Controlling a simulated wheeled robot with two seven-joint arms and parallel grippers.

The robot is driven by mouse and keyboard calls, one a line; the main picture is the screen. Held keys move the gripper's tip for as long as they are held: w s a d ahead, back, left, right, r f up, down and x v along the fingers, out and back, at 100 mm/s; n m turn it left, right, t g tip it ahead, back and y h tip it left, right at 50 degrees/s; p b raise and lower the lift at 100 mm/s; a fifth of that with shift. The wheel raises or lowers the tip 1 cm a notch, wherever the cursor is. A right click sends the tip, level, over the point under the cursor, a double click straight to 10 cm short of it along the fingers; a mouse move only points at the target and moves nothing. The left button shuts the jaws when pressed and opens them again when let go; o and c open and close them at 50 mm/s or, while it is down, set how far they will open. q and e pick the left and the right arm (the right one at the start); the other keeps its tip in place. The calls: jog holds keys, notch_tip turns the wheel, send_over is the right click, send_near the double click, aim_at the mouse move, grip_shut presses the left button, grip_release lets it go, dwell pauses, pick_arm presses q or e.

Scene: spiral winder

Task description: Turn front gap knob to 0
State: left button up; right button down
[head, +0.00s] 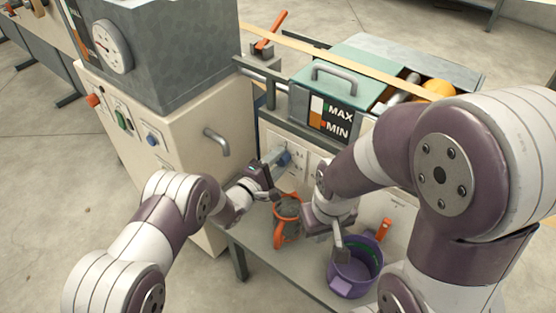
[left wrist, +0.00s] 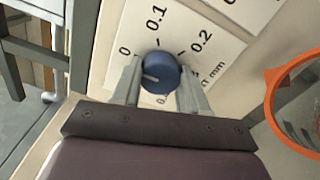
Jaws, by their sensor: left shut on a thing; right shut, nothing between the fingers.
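The blue front gap knob (left wrist: 160,72) sits on a white dial plate (left wrist: 222,62) marked 0, 0.1, 0.2 and a partly hidden further number, with mm. A short pale mark on the knob points to the left, slightly downward, below the 0 label. My left gripper (left wrist: 160,88) is shut on the knob, one finger on each side. In the head view the knob (head: 284,158) shows on the cream front panel, with my left gripper (head: 272,172) at it. My right gripper (head: 341,246) is shut and empty, pointing down over the purple bucket.
A purple bucket (head: 341,287) and an orange-rimmed container (head: 287,211) stand on the grey bench below the panel. The container's rim (left wrist: 271,105) also shows in the left wrist view. A cream cabinet (head: 180,165) stands left.

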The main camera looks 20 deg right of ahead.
pick_arm(q)
jog(key=shift+f, duration=0.1)
dwell(0.4)
jog(key=o, duration=1.1)
jog(key=shift+c, duration=0.2)
jog(key=p+v, duration=0.3)
jog(key=v, duration=0.9)
jog(key=shift+s+a, duration=0.3)
